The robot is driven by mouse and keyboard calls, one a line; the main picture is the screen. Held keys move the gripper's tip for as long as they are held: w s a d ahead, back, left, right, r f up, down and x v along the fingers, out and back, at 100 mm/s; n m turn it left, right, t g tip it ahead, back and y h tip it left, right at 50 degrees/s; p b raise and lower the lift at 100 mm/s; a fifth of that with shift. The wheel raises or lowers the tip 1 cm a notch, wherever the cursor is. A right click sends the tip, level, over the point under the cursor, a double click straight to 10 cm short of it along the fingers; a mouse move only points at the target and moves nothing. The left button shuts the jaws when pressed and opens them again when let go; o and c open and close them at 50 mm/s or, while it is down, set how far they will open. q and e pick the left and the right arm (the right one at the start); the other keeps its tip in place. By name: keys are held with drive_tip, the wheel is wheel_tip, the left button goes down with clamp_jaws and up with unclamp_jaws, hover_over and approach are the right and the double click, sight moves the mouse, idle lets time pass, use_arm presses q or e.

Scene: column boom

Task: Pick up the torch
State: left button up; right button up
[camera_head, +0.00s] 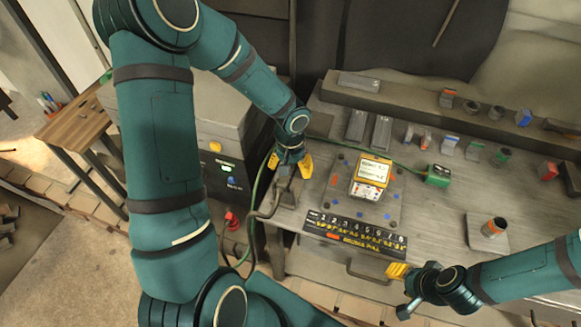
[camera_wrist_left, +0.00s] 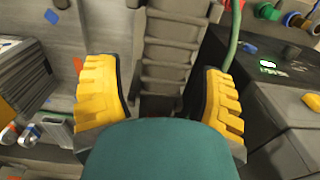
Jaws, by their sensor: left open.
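My left gripper (camera_head: 290,165) is open, with its yellow fingers pointing down at the left end of the bench. A grey-brown piece (camera_head: 284,190) with a dark hose, which looks like the torch or its holder, sits just below the fingers. In the left wrist view a dark ribbed body (camera_wrist_left: 168,55) lies between the open fingers (camera_wrist_left: 165,100), with a gap on both sides. I cannot tell torch from holder there, and my own teal part hides the lower middle. My right gripper (camera_head: 398,271) is at the bench's front edge, far from it; its finger opening is unclear.
A yellow-and-white meter (camera_head: 371,176) stands on a plate right of my left gripper. A numbered strip (camera_head: 356,232) lies in front. A green box (camera_head: 438,175) and several small parts are further right. A dark machine cabinet (camera_head: 222,165) is close on the left.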

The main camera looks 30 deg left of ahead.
use_arm(q)
clamp_jaws()
